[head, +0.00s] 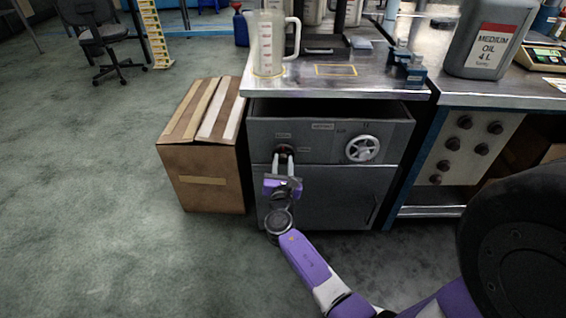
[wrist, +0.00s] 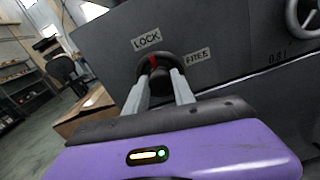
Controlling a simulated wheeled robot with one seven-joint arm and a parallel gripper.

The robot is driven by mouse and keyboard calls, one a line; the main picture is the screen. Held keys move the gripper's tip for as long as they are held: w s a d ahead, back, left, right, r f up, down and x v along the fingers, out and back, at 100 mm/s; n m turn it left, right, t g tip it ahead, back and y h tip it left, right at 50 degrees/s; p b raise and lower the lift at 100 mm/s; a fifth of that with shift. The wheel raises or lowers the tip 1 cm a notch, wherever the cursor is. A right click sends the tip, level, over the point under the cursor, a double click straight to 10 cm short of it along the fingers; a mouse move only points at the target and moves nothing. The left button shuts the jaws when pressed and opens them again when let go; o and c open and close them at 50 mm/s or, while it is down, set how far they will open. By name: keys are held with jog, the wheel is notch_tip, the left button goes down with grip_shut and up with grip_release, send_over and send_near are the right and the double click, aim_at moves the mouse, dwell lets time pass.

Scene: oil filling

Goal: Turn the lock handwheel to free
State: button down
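The lock handwheel (wrist: 155,68) is a small dark round knob with a red mark, on the grey drawer front. The red mark points up toward the LOCK label (wrist: 146,40); the FREE label (wrist: 197,57) is to its right. In the head view the knob (head: 284,150) shows at the left of the drawer (head: 330,132). My gripper (wrist: 162,82) is at the knob, with its two pale fingers apart, one on each side of it. I cannot tell whether the fingers touch the knob. My gripper also shows in the head view (head: 286,161).
A white spoked handwheel (head: 362,148) sits right of the knob. A cardboard box (head: 208,165) stands left of the cabinet. A measuring jug (head: 268,45) and an oil can (head: 488,37) stand on the bench tops.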

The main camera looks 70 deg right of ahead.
dwell(0.3)
jog(key=m+b, duration=0.1)
jog(key=m, duration=0.1)
jog(key=m+b, duration=0.1)
jog(key=shift+f+m+b, duration=0.2)
jog(key=shift+m+b, duration=0.1)
jog(key=shift+m, duration=0.1)
jog(key=m+b, duration=0.3)
jog(key=m, duration=0.2)
jog(key=shift+m, duration=0.3)
jog(key=m+b, duration=0.4)
jog(key=m, duration=0.1)
jog(key=shift+s+f, duration=0.1)
jog(key=shift+m+b, duration=1.1)
jog(key=shift+m, duration=0.8)
jog(key=c, duration=1.1)
grip_release()
jog(key=shift+o, duration=0.2)
